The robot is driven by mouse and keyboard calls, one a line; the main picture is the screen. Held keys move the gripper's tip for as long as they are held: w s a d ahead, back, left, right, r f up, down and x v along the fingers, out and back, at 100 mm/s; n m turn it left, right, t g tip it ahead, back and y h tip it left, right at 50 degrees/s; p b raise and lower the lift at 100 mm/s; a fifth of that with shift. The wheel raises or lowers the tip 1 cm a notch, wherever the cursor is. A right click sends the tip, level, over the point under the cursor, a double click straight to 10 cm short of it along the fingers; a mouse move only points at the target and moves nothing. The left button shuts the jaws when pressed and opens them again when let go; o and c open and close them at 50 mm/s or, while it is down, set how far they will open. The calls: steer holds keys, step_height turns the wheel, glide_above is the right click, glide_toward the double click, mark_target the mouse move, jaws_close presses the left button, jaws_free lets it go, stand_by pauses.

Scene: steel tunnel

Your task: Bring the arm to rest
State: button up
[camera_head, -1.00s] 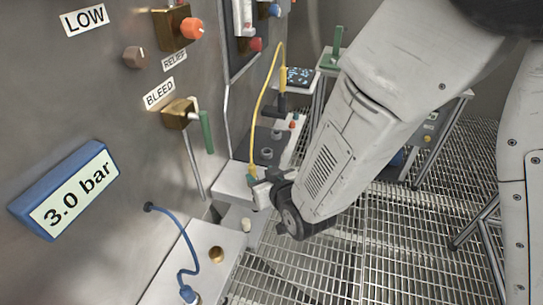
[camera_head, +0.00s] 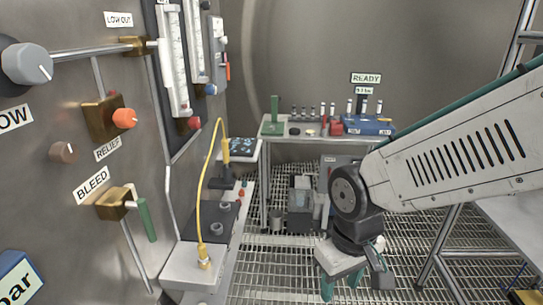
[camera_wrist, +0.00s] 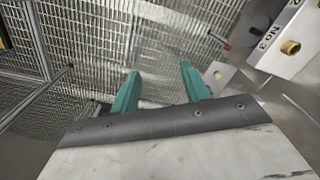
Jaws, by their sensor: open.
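My gripper (camera_head: 350,283) hangs at the lower right of the head view, pointing down over the grated floor (camera_head: 275,270). In the wrist view its two green fingers (camera_wrist: 158,88) stand apart with nothing between them, and the grating shows beyond. My white arm reaches in from the right side of the head view. The gripper is apart from the panel and the bench, and touches nothing that I can see.
A steel panel with a green bleed handle (camera_head: 146,219) and orange relief knob (camera_head: 124,118) stands on the left. A yellow cable (camera_head: 208,175) rises from the low bench. A table (camera_head: 300,139) with vials and a blue box (camera_head: 368,126) stands behind. A metal frame (camera_head: 437,250) stands right.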

steer(key=s+d+r+m+t, duration=0.1)
steer(key=s+d+r+m, duration=0.4)
steer(key=s+d+r, duration=0.3)
steer(key=d+r, duration=0.4)
steer(key=d, duration=0.2)
steer(key=shift+s+t, duration=0.15)
steer(key=shift+t, duration=0.15)
stand_by(0.6)
